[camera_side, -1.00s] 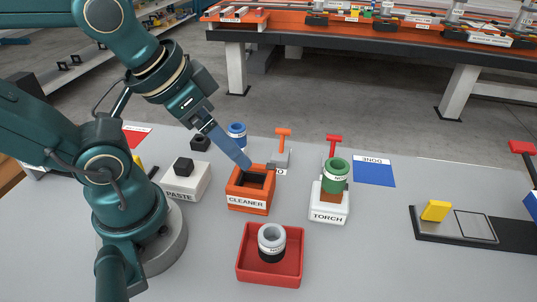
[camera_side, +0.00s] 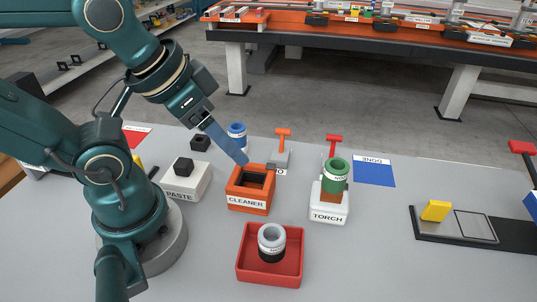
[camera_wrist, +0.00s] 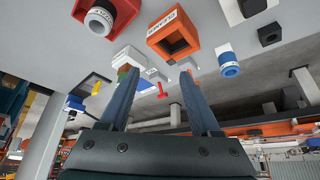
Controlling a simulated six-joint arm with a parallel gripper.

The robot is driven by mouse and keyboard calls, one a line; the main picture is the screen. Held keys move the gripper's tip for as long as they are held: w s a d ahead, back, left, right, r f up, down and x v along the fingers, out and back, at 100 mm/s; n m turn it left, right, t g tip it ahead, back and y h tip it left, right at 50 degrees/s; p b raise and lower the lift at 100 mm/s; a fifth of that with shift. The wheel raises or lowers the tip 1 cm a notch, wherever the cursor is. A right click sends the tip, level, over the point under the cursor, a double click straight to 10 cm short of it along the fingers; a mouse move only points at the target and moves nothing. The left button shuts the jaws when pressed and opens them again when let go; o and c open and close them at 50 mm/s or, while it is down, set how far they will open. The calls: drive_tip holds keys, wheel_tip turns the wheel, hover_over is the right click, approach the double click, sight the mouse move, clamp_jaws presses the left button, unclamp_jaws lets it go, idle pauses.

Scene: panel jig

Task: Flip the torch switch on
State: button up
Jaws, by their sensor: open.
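The torch (camera_side: 327,215) is a white box labelled TORCH, with a green ringed cylinder (camera_side: 336,172) standing on it. A red T-shaped switch (camera_side: 334,138) stands upright just behind it, its lower part hidden by the cylinder. The red switch also shows in the wrist view (camera_wrist: 162,90), between and beyond the fingers. My gripper (camera_side: 246,163) is empty, its blue-grey fingers pointing down right above the back of the orange cleaner box (camera_side: 249,207), left of the red switch and apart from it. The wrist view shows the two fingers (camera_wrist: 160,74) spread apart.
An orange T-shaped switch (camera_side: 283,134) stands between my gripper and the red one. A blue cylinder (camera_side: 237,132) is close behind my fingers. A red tray (camera_side: 246,272) holding a grey and black cylinder (camera_side: 272,241) lies in front. A blue mat (camera_side: 374,173) is clear at right.

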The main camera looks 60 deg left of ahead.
drive_tip(key=shift+s, duration=0.1)
drive_tip(key=c, duration=0.5)
drive_tip(key=shift+w+a+r+n, duration=0.1)
drive_tip(key=shift+w+r+n, duration=0.1)
drive_tip(key=shift+r+n, duration=0.35)
clamp_jaws()
drive_tip(key=w+a+r+n+y, duration=0.25)
drive_tip(key=w+r+n, duration=0.5)
drive_tip(key=w, duration=0.75)
drive_tip(key=w+f+g, duration=0.2)
drive_tip(key=w+f, duration=0.8)
drive_tip(key=w, duration=0.2)
drive_tip(key=shift+a+f+y, duration=0.35)
drive_tip(key=shift+f+y, duration=0.05)
drive_tip(key=shift+y, duration=0.05)
